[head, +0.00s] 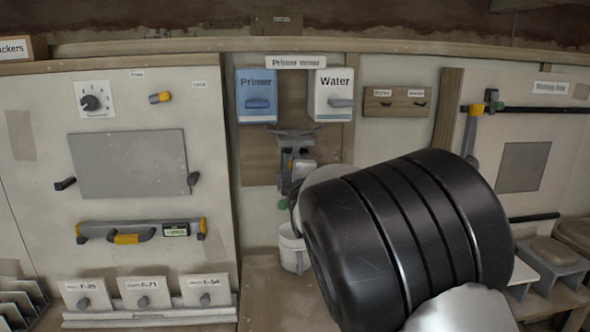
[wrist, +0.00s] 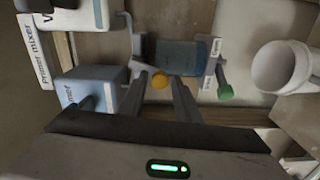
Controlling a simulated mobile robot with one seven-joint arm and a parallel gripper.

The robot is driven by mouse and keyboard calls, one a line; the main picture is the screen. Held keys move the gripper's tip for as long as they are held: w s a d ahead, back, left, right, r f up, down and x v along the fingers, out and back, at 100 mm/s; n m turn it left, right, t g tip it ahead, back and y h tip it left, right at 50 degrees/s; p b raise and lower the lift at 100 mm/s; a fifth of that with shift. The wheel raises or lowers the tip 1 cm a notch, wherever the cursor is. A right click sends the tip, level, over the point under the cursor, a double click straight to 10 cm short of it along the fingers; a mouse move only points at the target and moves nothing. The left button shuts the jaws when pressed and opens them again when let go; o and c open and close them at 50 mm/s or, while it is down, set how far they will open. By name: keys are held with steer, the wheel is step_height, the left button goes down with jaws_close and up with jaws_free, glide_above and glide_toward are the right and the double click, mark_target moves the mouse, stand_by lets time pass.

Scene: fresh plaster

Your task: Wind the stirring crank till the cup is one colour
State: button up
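In the wrist view a small round orange knob (wrist: 160,82), likely the crank's handle, sits between the tips of my gripper (wrist: 161,80). The two fingers stand apart on either side of it, with a narrow gap showing.
A white bucket (head: 293,248) stands below the mixer, also in the wrist view (wrist: 278,68). A green tap knob (wrist: 225,92) is near the cup. Primer (head: 257,96) and Water (head: 334,96) dispensers hang above. A panel with levers (head: 130,164) is at left.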

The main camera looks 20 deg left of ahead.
steer(key=shift+o, duration=0.7)
steer(key=v, duration=1.7)
steer(key=shift+d+p, duration=0.2)
steer(key=shift+p, duration=0.2)
steer(key=shift+s, duration=0.1)
